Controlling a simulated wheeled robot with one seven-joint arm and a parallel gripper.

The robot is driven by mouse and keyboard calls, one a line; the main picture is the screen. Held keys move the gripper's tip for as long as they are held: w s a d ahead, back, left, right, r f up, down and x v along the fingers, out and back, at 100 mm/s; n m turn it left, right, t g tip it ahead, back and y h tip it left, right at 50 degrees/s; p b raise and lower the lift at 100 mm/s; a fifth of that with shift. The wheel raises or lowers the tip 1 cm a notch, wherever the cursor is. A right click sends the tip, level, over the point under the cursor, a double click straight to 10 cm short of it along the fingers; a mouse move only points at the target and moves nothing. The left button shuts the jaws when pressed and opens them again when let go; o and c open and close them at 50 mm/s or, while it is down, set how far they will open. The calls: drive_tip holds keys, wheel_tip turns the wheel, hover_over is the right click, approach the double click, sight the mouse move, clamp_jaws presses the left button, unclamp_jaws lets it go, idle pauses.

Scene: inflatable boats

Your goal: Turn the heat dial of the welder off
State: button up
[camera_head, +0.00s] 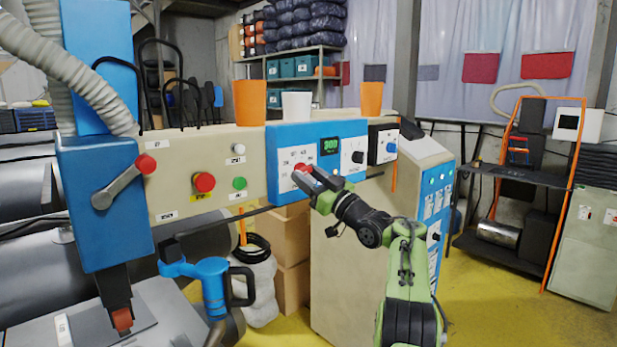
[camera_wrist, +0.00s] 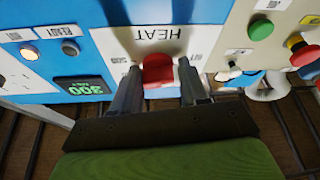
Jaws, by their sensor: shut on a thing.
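The welder's blue control panel (camera_head: 279,137) faces me in the head view, with a white plate marked HEAT (camera_wrist: 140,42) that shows upside down in the wrist view. The red heat dial (camera_wrist: 158,71) sits on that plate, between the two fingers of my gripper (camera_wrist: 158,82). The gripper is shut on the dial. The dial's pointer and exact setting are hidden. A green display (camera_head: 329,146) beside it reads about 300.
Left of the panel are a red button (camera_head: 204,182), a green button (camera_head: 239,183) and a red-ended lever (camera_head: 125,180). A black knob (camera_head: 358,157) is to the right. Orange cups (camera_head: 250,102) and a white cup (camera_head: 297,106) stand on top. A blue hand tool (camera_head: 211,275) is below left.

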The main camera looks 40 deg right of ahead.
drive_tip(key=shift+f, duration=0.1)
drive_tip(key=o, duration=1.1)
drive_tip(key=shift+c, duration=0.2)
drive_tip(key=b+v, duration=0.6)
drive_tip(key=v, duration=0.9)
drive_tip(key=shift+s, duration=0.35)
